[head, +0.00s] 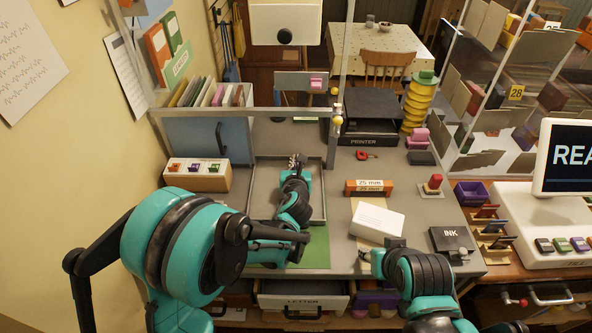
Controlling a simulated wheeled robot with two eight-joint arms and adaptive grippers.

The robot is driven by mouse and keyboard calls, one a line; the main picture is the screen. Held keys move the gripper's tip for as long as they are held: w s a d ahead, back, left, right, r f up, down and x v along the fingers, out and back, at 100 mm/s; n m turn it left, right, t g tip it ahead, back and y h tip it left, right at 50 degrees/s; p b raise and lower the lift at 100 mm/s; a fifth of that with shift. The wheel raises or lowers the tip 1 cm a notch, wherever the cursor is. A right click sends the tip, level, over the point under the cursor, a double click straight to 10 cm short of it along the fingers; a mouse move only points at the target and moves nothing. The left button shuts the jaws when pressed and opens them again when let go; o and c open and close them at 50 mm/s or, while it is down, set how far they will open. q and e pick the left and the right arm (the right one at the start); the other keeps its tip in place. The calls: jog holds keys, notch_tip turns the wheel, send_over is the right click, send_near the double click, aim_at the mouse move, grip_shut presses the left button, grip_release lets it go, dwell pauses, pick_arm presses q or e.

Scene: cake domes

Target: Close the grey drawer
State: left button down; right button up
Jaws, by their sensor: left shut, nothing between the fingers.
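A light grey drawer front marked LETTER (300,302), with a dark handle, is below the desk's front edge at the bottom middle. How far it stands out is hard to tell. A shallow grey tray-like frame (262,200) lies on the desktop; I cannot tell whether it is a drawer. My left gripper (296,160) is shut and empty at the far end of this frame, with its arm reaching across it. My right gripper (366,257) is low at the desk's front, beside a white box; its fingers are too small to read.
The white box (378,222), an ink box (451,240), a 25 mm block (369,187) and a red-topped stamp (433,185) stand right of the frame. A printer (371,118) and yellow stack (418,103) are behind. A blue-grey cabinet (190,138) stands left.

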pick_arm(q)
jog(key=w, duration=1.8)
jog(key=shift+w, duration=0.25)
pick_arm(e)
jog(key=shift+f, duration=0.25)
pick_arm(q)
jog(key=shift+s, duration=0.2)
